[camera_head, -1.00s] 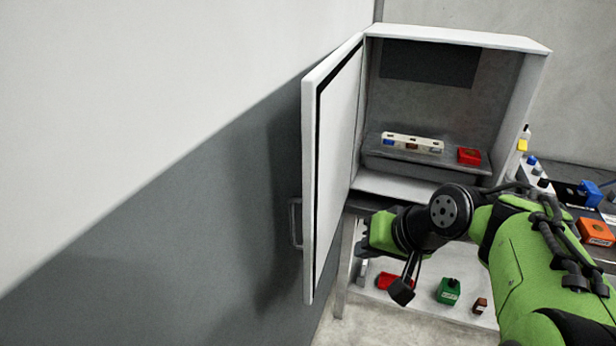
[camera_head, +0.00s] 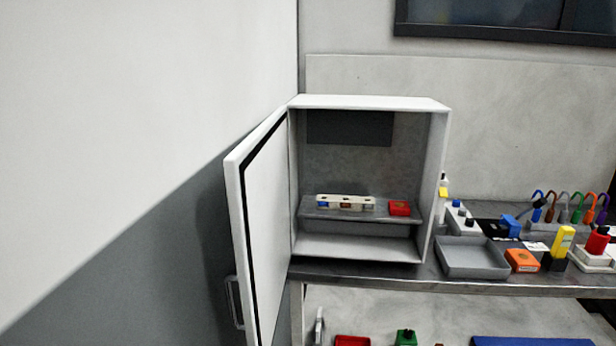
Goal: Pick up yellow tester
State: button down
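A yellow tester (camera_head: 563,243) with a dark lower part stands upright on the workbench at the right. It is between an orange box (camera_head: 522,260) and a red-topped device (camera_head: 597,241). A smaller yellow item (camera_head: 443,191) is at the right side of the open cabinet; I cannot tell what it is. My gripper and arm are not in view.
The white cabinet (camera_head: 440,150) stands open, its door (camera_head: 262,230) swung out to the left. Its shelf holds a white strip (camera_head: 345,202) and a red box (camera_head: 400,208). A grey tray (camera_head: 472,258) is on the bench (camera_head: 400,275). Coloured leads (camera_head: 575,207) stand behind.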

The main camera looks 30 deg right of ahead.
aim_at(564, 237)
jog(key=z, duration=2.45)
